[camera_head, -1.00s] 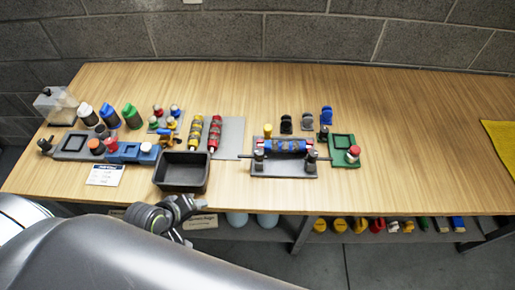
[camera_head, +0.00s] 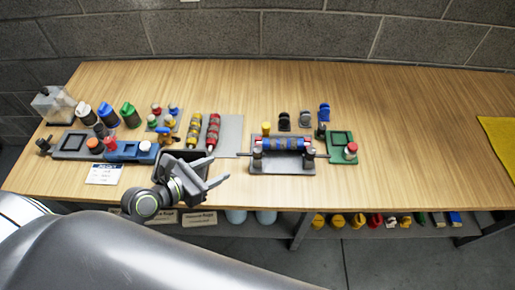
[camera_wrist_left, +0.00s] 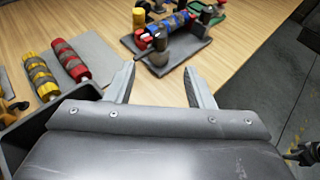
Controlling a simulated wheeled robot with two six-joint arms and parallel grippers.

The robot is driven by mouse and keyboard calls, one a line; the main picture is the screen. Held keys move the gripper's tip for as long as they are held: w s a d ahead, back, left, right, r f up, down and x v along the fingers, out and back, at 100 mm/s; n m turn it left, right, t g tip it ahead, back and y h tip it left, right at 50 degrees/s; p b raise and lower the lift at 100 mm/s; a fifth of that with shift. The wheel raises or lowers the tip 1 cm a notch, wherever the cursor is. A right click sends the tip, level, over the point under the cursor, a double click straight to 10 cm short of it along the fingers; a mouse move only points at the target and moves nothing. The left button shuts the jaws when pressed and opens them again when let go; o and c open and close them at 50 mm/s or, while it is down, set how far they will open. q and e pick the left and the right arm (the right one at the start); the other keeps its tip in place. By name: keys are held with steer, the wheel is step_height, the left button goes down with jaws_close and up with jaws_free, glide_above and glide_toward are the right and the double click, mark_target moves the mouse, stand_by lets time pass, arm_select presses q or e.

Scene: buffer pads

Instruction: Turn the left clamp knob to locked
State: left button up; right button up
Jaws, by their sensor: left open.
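The right clamp knob (camera_head: 309,154) stands at the other end. My left gripper (camera_head: 218,171) is open and empty, left of the fixture and apart from it. In the left wrist view its fingers (camera_wrist_left: 158,70) point toward the fixture.
A black bin (camera_head: 170,160) lies just behind and left of my left gripper. A green tray (camera_head: 341,148) sits right of the fixture.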

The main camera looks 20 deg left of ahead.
mark_target(255, 151)
arm_select(q)
steer(key=x, duration=1.7)
steer(key=c, duration=1)
